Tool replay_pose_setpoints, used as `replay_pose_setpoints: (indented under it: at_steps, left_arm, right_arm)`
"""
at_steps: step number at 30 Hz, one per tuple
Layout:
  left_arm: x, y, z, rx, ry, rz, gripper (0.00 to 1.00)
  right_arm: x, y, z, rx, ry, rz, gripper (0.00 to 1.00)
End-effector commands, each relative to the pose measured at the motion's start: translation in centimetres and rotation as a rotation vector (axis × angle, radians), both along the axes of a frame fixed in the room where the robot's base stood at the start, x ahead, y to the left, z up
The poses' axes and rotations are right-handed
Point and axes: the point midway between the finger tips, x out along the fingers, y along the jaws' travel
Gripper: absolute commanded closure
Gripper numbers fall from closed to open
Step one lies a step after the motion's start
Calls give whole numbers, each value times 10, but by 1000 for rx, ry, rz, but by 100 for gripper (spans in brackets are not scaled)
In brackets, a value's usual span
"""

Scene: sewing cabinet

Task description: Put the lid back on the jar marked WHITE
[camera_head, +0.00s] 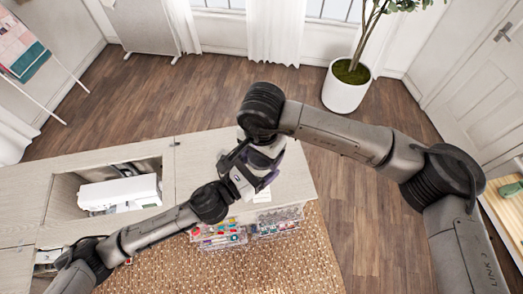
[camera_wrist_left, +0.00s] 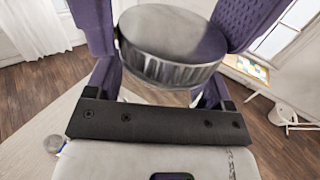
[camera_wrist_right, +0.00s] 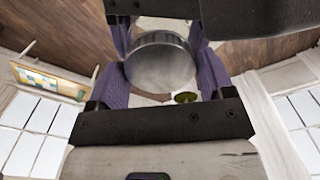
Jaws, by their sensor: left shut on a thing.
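A round, silvery metal lid (camera_wrist_left: 172,45) with a ridged rim is held between the purple fingers of my left gripper (camera_wrist_left: 172,50). The lid also shows in the right wrist view (camera_wrist_right: 160,62), between the purple fingers of my right gripper (camera_wrist_right: 162,65). The fingers lie close on both sides of it; I cannot tell whether they press on it. In the head view my left gripper (camera_head: 241,183) and right gripper (camera_head: 264,165) meet above the cabinet's right part and hide the lid. I cannot make out the jar marked WHITE.
The pale wooden cabinet (camera_head: 203,160) has an open well with a white sewing machine (camera_head: 118,193). Clear drawers (camera_head: 219,236) with colourful contents stand at its front. A potted plant (camera_head: 345,93) is farther back. The wood floor at right (camera_head: 335,205) is clear.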

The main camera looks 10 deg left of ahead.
Motion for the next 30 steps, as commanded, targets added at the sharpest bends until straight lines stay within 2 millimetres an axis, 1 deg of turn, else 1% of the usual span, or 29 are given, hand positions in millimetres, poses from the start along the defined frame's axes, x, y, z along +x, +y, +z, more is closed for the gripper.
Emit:
replay_pose_setpoints:
  at_steps: [1,6,7,14,17,20,30]
  left_arm:
    - [0,0,1,-1,-1,0,91]
    - [0,0,1,-1,-1,0,91]
    - [0,0,1,-1,-1,0,91]
    - [0,0,0,-1,-1,0,91]
    - [0,0,1,-1,-1,0,91]
    - [0,0,1,-1,-1,0,91]
    - [0,0,0,-1,-1,0,91]
  right_arm:
    - [0,0,0,0,0,0,20]
    - [0,0,0,0,0,0,4]
    - [0,0,0,0,0,0,2]
    - [0,0,1,0,0,0,2]
    - [0,0,7,0,-1,0,2]
    - [1,0,19,1,-4,0,2]
    - [0,0,82,1,-4,-1,2]
